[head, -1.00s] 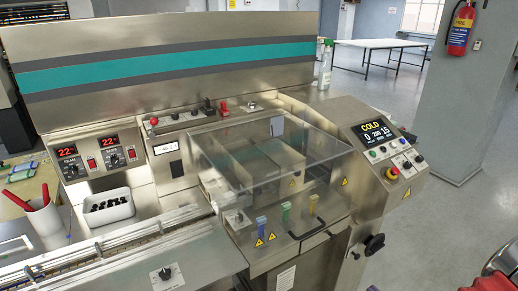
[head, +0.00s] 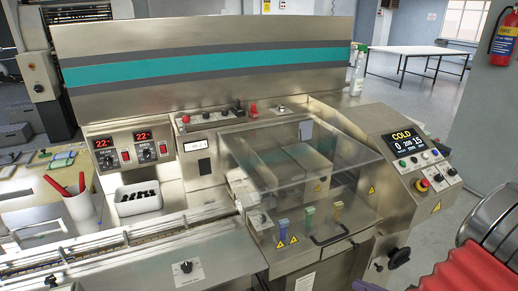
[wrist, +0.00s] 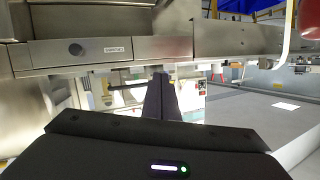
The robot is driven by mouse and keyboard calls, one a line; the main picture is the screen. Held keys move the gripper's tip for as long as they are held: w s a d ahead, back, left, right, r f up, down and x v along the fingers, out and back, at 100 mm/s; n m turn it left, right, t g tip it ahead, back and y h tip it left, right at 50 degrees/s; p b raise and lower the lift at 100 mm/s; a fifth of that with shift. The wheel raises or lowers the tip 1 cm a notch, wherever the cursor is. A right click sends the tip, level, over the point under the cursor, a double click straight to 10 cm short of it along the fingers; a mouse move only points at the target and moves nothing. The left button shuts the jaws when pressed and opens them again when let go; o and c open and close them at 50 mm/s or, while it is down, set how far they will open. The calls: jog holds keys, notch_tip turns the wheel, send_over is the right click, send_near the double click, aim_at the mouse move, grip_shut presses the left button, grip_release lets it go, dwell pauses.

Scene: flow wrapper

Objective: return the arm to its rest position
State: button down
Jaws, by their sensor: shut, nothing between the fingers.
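My gripper (wrist: 160,98) shows in the wrist view as dark fingers closed together, with nothing between them. It points toward the space beneath a steel machine edge (wrist: 95,52), and no object touches the fingertips. I do not make out the gripper in the head view. The flow wrapper (head: 215,55) stands ahead in the head view, with its clear guard (head: 300,165) down over the wrapping section. Its control panel (head: 408,138) on the right reads COLD.
A white cup with red pens (head: 82,208) and a white bin of dark parts (head: 137,198) stand at the left. A red ribbed object (head: 475,283) and a shiny metal drum (head: 498,225) are close at the lower right. Open floor (head: 385,88) lies behind, right of the machine.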

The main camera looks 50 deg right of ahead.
jog(key=w+a+r+n+g+y, duration=0.25)
jog(key=w+a+r+g, duration=0.2)
jog(key=w+a, duration=0.5)
jog(key=w+a+r+n+g+y, duration=0.1)
jog(key=w+a+r+g+y, duration=0.25)
jog(key=w+a+g, duration=0.55)
jog(key=w+a+r+t+h, duration=0.2)
jog(key=a+r, duration=0.3)
jog(key=a, duration=0.5)
jog(key=w+a+r+t+h, duration=0.2)
jog(key=a+r, duration=0.4)
jog(key=a, duration=0.4)
jog(key=shift+w+a+r+h, duration=0.25)
jog(key=shift+w+h, duration=0.35)
jog(key=shift+w, duration=0.4)
jog(key=shift+d+m, duration=0.15)
jog(key=shift+m, duration=0.1)
